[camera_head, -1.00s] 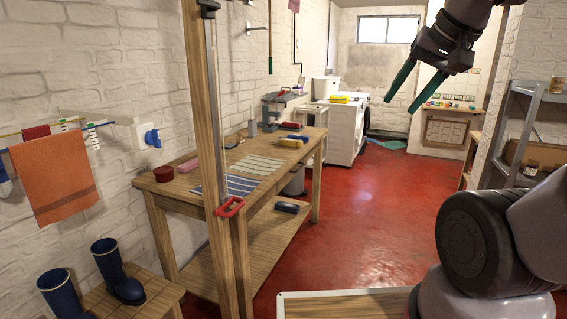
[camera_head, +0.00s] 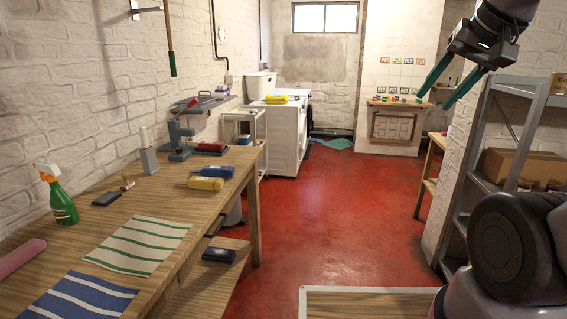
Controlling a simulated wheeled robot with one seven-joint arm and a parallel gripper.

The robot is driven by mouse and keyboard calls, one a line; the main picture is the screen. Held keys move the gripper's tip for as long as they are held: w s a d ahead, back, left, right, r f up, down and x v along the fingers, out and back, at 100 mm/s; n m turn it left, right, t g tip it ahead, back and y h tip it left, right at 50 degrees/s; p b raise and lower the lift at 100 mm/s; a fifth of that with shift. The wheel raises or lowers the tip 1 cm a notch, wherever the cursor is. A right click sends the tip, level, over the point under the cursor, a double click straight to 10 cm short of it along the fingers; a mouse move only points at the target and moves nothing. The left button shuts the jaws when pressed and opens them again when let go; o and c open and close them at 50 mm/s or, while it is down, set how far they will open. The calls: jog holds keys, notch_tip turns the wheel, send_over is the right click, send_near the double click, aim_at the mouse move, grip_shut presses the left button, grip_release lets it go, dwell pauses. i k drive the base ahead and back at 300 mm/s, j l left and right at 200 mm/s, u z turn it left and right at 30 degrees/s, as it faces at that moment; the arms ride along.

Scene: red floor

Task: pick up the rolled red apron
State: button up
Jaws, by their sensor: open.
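I cannot tell for sure which thing is the rolled red apron. A small red item (camera_head: 211,147) lies at the far end of the wooden workbench (camera_head: 160,193), next to the grey drill press (camera_head: 180,135); it is too small to tell if it is rolled cloth. A long pinkish-red piece (camera_head: 20,257) lies on the near left of the bench, cut by the picture's edge. My gripper (camera_head: 434,103) is open and empty at the upper right, its two green fingers apart, in the air and far from both red things.
A green spray bottle (camera_head: 62,203), a green-striped cloth (camera_head: 138,245), a blue-striped cloth (camera_head: 80,298), and yellow (camera_head: 205,183) and blue (camera_head: 218,171) bottles are on the bench. A metal shelf (camera_head: 487,150) stands right. The red floor (camera_head: 335,220) between is clear.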

aim_at(210, 145)
jog(key=i+u, duration=0.15)
jog(key=i, duration=0.4)
jog(key=i+l+u, duration=0.15)
jog(key=i, duration=0.35)
jog(key=i+l+u, duration=0.15)
jog(key=i, duration=0.4)
jog(key=i+l+u, duration=0.25)
jog(key=i+u, duration=0.2)
jog(key=i+l+u, duration=0.65)
jog(key=l+u, duration=0.2)
jog(key=i+l+u, duration=0.2)
jog(key=l+u, duration=0.2)
